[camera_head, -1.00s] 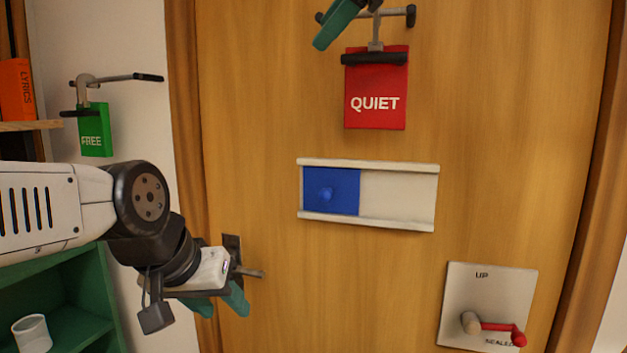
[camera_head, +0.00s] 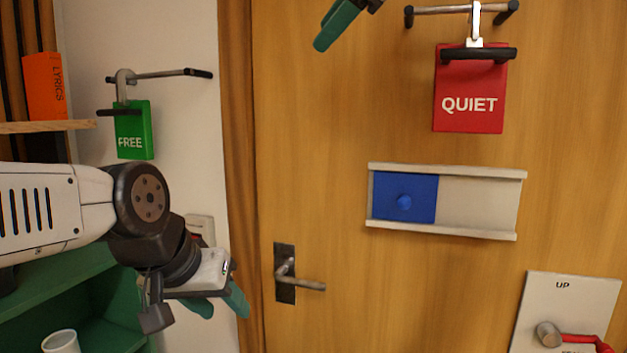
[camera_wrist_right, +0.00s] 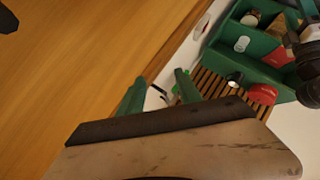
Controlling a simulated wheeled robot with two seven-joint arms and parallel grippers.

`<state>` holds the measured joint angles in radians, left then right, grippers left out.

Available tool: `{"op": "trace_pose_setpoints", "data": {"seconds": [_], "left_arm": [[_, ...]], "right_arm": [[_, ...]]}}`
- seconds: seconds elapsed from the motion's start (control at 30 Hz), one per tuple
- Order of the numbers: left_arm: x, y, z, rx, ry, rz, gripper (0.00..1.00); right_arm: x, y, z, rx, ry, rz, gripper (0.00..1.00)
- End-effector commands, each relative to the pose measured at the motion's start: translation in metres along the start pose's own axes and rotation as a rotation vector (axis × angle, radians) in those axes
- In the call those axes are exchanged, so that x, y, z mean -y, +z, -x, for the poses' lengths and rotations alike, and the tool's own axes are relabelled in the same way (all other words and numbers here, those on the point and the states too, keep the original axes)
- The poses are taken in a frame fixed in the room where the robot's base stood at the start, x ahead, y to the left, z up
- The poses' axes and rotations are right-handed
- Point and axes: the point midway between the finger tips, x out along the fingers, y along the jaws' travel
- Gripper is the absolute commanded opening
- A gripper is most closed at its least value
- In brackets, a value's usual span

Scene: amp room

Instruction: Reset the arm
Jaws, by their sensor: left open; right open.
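My left arm reaches in from the left in the head view. Its left gripper (camera_head: 222,303) has green fingers, is open and empty, and hangs to the left of the door handle (camera_head: 300,284), apart from it in the picture. My right gripper (camera_head: 338,24) shows only in part at the top edge, as a green finger in front of the door. In the right wrist view the two green fingers of my right gripper (camera_wrist_right: 160,90) stand apart with nothing between them.
The wooden door (camera_head: 330,120) carries a red QUIET sign (camera_head: 469,105), a blue slider (camera_head: 405,197) in a pale track, and a lever panel (camera_head: 565,300). A green FREE sign (camera_head: 134,130) hangs on the wall. A green shelf (camera_head: 60,285) holds a white cup (camera_head: 61,342).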

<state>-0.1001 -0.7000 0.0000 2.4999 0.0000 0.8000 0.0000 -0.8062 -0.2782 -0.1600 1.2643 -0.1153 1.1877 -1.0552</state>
Motion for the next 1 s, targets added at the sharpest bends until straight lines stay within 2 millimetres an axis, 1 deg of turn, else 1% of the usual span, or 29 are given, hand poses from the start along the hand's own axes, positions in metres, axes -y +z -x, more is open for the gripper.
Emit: {"op": "trace_pose_setpoints", "data": {"seconds": [0.03, 0.27, 0.37, 0.47, 0.57, 0.67, 0.77, 0.8, 0.87, 0.9, 0.97, 1.0], "left_arm": [[0.0, 0.0, 0.0, 0.0, 0.0, 0.0, 0.46], [0.0, 0.0, 0.0, 0.0, 0.0, 0.0, 0.46], [0.0, 0.0, 0.0, 0.0, 0.0, 0.0, 0.46], [0.0, 0.0, 0.0, 0.0, 0.0, 0.0, 0.46], [0.0, 0.0, 0.0, 0.0, 0.0, 0.0, 0.46], [0.0, 0.0, 0.0, 0.0, 0.0, 0.0, 0.46], [0.0, 0.0, 0.0, 0.0, 0.0, 0.0, 0.46], [0.0, 0.0, 0.0, 0.0, 0.0, 0.0, 0.46], [0.0, 0.0, 0.0, 0.0, 0.0, 0.0, 0.46], [0.0, 0.0, 0.0, 0.0, 0.0, 0.0, 0.46], [0.0, 0.0, 0.0, 0.0, 0.0, 0.0, 0.46], [0.0, 0.0, 0.0, 0.0, 0.0, 0.0, 0.46]], "right_arm": [[0.004, 0.006, -0.003, 0.01, -0.006, -0.02, 0.41], [0.019, 0.029, -0.014, 0.047, -0.022, -0.122, 0.41], [0.029, 0.042, -0.019, 0.068, -0.029, -0.179, 0.41], [0.043, 0.059, -0.026, 0.097, -0.038, -0.256, 0.41], [0.062, 0.08, -0.035, 0.133, -0.048, -0.352, 0.41], [0.086, 0.106, -0.043, 0.178, -0.055, -0.471, 0.41], [0.12, 0.138, -0.053, 0.238, -0.057, -0.62, 0.41], [0.137, 0.153, -0.057, 0.267, -0.055, -0.692, 0.41], [0.167, 0.176, -0.063, 0.313, -0.05, -0.809, 0.41], [0.188, 0.192, -0.066, 0.347, -0.044, -0.891, 0.41], [0.222, 0.215, -0.07, 0.399, -0.03, -1.015, 0.41], [0.244, 0.229, -0.073, 0.431, -0.019, -1.093, 0.41]]}}
